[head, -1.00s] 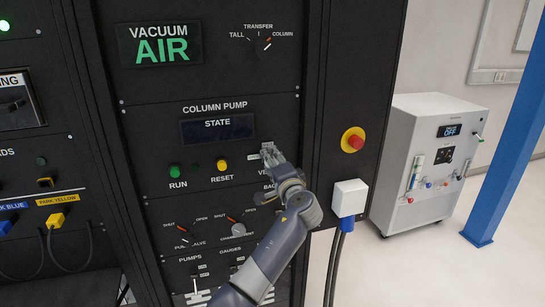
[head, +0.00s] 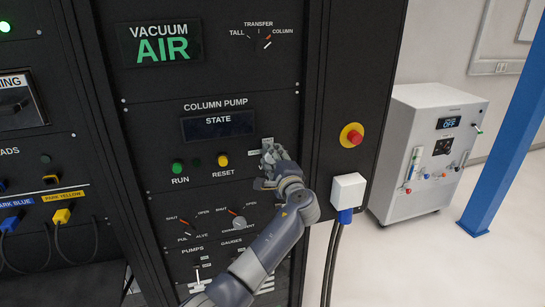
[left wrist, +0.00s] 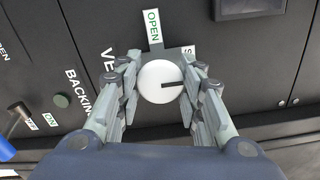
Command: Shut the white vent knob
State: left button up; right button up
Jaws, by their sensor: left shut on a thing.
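The white vent knob (left wrist: 155,95) is a round white disc with a black pointer line, seen face-on in the left wrist view. My left gripper (left wrist: 160,88) is shut on it, with one finger on each side. The pointer runs to the right in that view, toward the right finger. A green OPEN label (left wrist: 152,25) is above the knob. A label starting with S (left wrist: 189,50) is at the upper right, mostly hidden by the finger. In the head view my left gripper (head: 270,155) is at the column pump panel and hides the knob.
A RUN button (head: 177,166) and a RESET button (head: 223,160) are left of the gripper. A red emergency button (head: 352,135) and a white box (head: 348,189) with cables are on the right. Two lower dials (head: 238,222) are close to the forearm.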

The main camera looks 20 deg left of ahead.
pick_arm(q)
jog(key=shift+f, duration=0.1)
jog(key=o, duration=1.1)
jog(key=shift+s+d, duration=0.1)
jog(key=v, duration=1.1)
jog(key=shift+s+d, duration=0.25)
